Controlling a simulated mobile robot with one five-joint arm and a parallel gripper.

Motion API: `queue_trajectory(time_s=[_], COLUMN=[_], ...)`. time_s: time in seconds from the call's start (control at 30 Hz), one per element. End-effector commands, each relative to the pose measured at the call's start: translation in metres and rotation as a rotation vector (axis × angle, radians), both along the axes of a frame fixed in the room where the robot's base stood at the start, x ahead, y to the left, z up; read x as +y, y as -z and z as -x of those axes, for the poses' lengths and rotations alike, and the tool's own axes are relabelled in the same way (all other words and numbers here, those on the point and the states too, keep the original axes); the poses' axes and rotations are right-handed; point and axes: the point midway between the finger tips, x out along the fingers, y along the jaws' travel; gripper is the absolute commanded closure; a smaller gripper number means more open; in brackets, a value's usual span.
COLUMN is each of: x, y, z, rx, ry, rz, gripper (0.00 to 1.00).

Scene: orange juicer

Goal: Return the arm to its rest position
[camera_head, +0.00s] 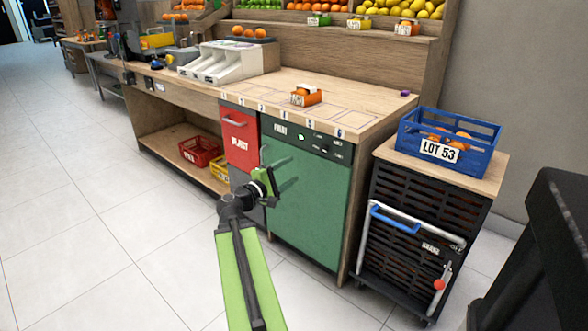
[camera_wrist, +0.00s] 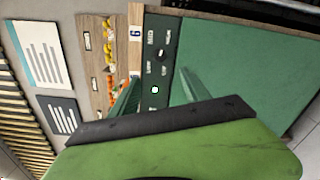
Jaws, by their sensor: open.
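My gripper (camera_head: 272,184) is at the end of my green and black arm, in front of the green cabinet (camera_head: 310,205) in the head view. Its jaws are open and I see nothing between them. In the wrist view my gripper (camera_wrist: 155,95) shows two greenish fingers spread apart, facing the cabinet's dark control panel (camera_wrist: 155,65). A small lit button (camera_wrist: 155,90) shows between the fingers. I cannot tell whether a fingertip touches the cabinet.
A red panel (camera_head: 240,137) with a handle is left of the green cabinet. A wooden counter (camera_head: 345,95) runs above. A black cart (camera_head: 410,225) with a blue crate (camera_head: 480,155) stands at right. Tiled floor (camera_head: 80,220) is clear at left.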

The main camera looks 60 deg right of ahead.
Motion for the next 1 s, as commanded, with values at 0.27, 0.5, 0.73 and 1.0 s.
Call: queue_trajectory(time_s=[0.27,0.5,0.73,1.0], x=[0.000,0.009,0.114,0.302], y=[0.000,0.000,0.014,0.112], z=[0.000,-0.020,-0.162,-0.267], rx=[0.000,0.000,-0.043,-0.285], ry=[0.000,-0.032,-0.288,-0.441], rz=[0.000,0.001,-0.054,-0.491], gripper=[0.45,0.45,0.45,0.45])
